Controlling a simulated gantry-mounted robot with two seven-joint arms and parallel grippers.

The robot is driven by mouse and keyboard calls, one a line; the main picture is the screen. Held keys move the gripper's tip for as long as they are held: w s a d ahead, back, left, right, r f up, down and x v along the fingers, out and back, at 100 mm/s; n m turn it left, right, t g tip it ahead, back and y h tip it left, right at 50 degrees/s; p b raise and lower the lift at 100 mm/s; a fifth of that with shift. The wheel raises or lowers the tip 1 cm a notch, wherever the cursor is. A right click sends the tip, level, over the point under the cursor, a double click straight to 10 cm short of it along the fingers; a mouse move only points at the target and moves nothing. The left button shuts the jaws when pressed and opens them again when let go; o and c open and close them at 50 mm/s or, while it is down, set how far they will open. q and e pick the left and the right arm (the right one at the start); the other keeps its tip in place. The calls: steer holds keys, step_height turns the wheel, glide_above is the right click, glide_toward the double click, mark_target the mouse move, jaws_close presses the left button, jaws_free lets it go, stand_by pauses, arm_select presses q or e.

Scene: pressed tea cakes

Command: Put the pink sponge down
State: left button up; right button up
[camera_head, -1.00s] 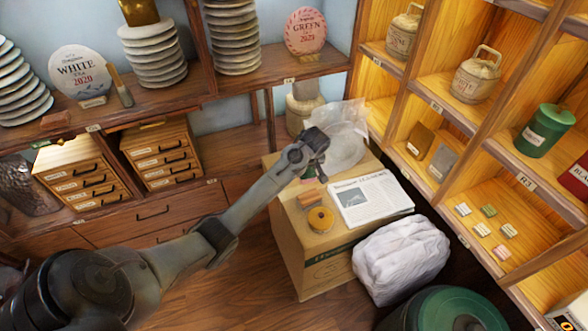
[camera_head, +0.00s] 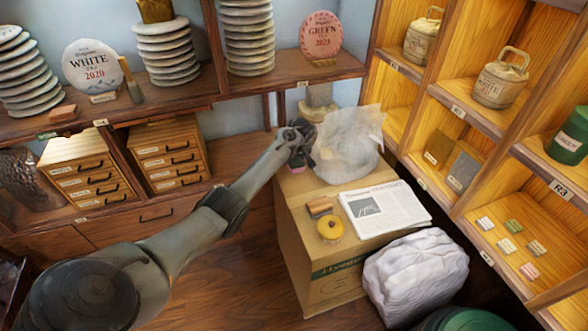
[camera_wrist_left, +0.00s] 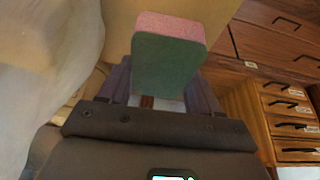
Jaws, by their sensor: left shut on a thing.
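The pink sponge (camera_head: 297,168) shows as a small pink and green patch under my left gripper (camera_head: 299,158) in the head view. In the left wrist view the sponge (camera_wrist_left: 168,60) has a pink layer on top and a large green face. It stands between the fingers of my left gripper (camera_wrist_left: 160,95), which is shut on it. The gripper is at the back left part of the cardboard box (camera_head: 300,235), beside the clear plastic bag. I cannot tell whether the sponge touches the box top. My right gripper is not in view.
A white wrapped bundle (camera_head: 415,275) sits in front. Drawer units (camera_head: 168,155) stand left, shelves (camera_head: 480,190) right.

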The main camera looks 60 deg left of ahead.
mark_target(294, 165)
arm_select(q)
steer(key=shift+a+f+b, duration=0.1)
steer(key=shift+f+b, duration=1)
steer(key=shift+f, duration=1)
steer(key=shift+r, duration=0.1)
steer(key=o, duration=1)
steer(key=shift+f, duration=0.2)
steer(key=shift+r, duration=0.15)
